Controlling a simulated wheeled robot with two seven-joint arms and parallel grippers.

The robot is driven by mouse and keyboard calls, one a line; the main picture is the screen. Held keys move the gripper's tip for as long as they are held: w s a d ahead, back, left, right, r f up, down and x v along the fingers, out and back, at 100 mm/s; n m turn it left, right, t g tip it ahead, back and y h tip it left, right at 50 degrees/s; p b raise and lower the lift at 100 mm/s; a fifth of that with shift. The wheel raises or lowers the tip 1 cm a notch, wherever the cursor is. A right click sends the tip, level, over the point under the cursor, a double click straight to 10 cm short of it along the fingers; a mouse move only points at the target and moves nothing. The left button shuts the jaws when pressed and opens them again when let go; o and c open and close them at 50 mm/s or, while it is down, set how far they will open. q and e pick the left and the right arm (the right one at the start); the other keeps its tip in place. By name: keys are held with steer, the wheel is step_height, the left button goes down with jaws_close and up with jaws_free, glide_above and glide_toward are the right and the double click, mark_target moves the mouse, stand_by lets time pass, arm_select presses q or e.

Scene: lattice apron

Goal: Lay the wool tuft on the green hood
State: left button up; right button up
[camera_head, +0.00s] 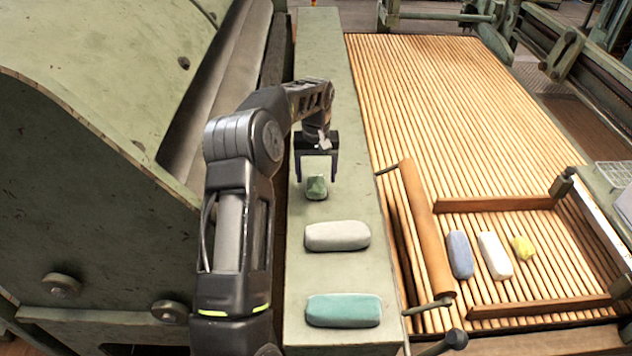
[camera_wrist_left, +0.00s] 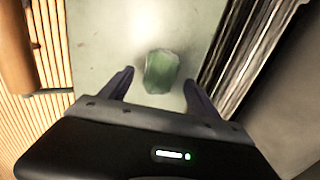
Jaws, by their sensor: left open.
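A small dark green lump (camera_head: 316,188), perhaps the wool tuft, lies on the narrow pale green ledge (camera_head: 333,268). My left gripper (camera_head: 317,178) is open and points down over it, with a finger on either side. In the left wrist view the lump (camera_wrist_left: 161,71) shows between the open fingertips (camera_wrist_left: 159,80), with clear gaps; nothing is gripped. The green hood (camera_head: 100,60) is the large curved, worn cover at the left, partly behind my left arm. My right gripper is not in view.
A whitish block (camera_head: 338,236) and a teal block (camera_head: 343,310) lie nearer on the ledge. A blue block (camera_head: 460,254), a white block (camera_head: 495,255) and a yellow lump (camera_head: 522,247) lie on the slatted apron (camera_head: 450,110) beside a brown roller (camera_head: 427,230). The far ledge is clear.

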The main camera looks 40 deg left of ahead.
mark_target(316, 181)
arm_select(q)
step_height(316, 181, up, 8)
